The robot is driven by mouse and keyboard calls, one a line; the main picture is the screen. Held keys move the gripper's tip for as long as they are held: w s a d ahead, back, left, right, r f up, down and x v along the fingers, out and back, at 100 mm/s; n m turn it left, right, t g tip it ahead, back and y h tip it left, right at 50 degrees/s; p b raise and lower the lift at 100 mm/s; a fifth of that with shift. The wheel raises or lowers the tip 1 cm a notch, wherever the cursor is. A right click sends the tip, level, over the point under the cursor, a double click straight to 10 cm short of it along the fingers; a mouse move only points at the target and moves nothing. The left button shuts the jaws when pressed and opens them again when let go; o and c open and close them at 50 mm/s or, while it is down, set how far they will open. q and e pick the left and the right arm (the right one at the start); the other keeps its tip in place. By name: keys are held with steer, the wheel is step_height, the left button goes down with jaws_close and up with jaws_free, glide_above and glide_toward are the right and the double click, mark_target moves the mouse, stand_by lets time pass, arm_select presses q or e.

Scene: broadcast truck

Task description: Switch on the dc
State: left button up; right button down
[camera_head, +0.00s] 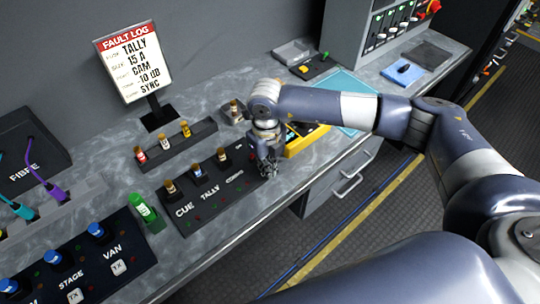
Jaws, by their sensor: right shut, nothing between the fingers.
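My right arm reaches in from the right, and my right gripper (268,168) points down, shut and empty, at the right end of the black panel (213,208) marked CUE, TALLY and a third, partly readable word. Whether it touches the panel cannot be told. A grey upright cabinet (345,30) at the top right carries a row of green-tipped switches (391,33) and a red knob. No label reading DC is legible, so I cannot tell which switch is the dc. My left gripper is out of view.
A FAULT LOG sign (130,62) stands at the back. A rack with several small plugs (162,152), a green block (146,212), a STAGE and VAN panel (80,268) and a yellow tray (304,142) occupy the counter. A blue cloth-like item (403,73) lies before the cabinet.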

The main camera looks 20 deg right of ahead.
mark_target(253, 156)
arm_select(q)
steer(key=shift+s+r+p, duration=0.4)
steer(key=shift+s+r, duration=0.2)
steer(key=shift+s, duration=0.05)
arm_select(e)
steer(key=shift+w+a+r, duration=0.25)
steer(key=shift+w, duration=0.35)
steer(key=shift+w+a+r, duration=0.25)
steer(key=shift+w, duration=0.35)
arm_select(q)
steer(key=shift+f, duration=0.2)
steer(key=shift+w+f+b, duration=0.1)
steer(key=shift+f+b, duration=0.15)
steer(key=shift+b, duration=0.2)
arm_select(e)
steer(key=shift+w+r, duration=0.1)
steer(key=shift+w, duration=0.05)
steer(key=shift+w+a, duration=0.1)
steer(key=b, duration=0.1)
steer(key=w+b, duration=0.1)
steer(key=b, duration=0.1)
steer(key=shift+w+a+r+b, duration=0.2)
steer(key=shift+a+r+b, duration=0.05)
steer(key=shift+b, duration=0.15)
arm_select(q)
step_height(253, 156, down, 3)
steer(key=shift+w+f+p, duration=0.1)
steer(key=shift+p, duration=0.25)
arm_select(e)
steer(key=shift+r, duration=0.4)
